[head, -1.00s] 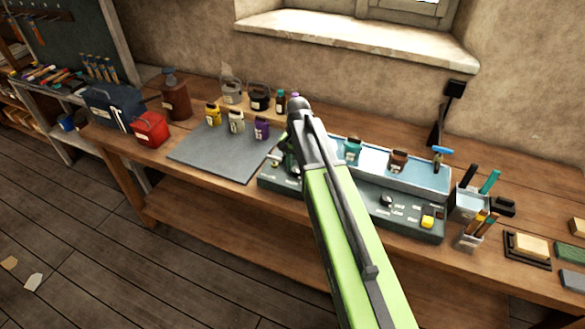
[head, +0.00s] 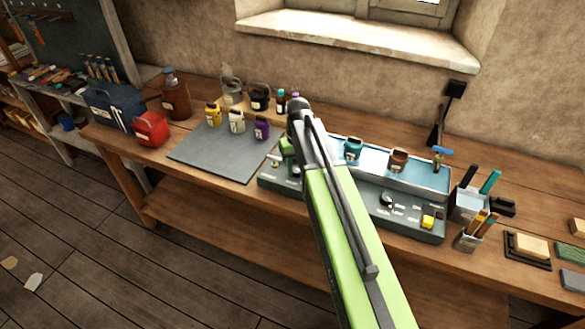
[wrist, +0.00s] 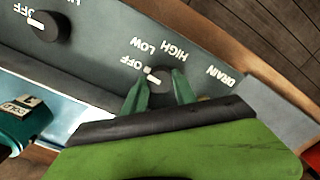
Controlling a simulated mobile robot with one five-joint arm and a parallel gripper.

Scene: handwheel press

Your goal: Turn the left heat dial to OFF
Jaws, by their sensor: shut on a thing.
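The left heat dial (wrist: 158,84) is a dark round knob on the grey panel in the wrist view. My gripper (wrist: 161,74) is shut on it, with one green finger on each side. The dial's white mark points to the upper left, at the OFF label (wrist: 130,66). The LOW and HIGH labels stand farther along to the upper right. In the head view my gripper (head: 294,167) is at the left part of the heater's front panel, and my arm hides much of that spot.
A second dial (wrist: 47,26), also seen in the head view (head: 387,199), sits farther right on the heater. A yellow switch (head: 428,222) is at the panel's right end. Jars stand in the bath behind. A grey mat (head: 215,155) lies left of the heater.

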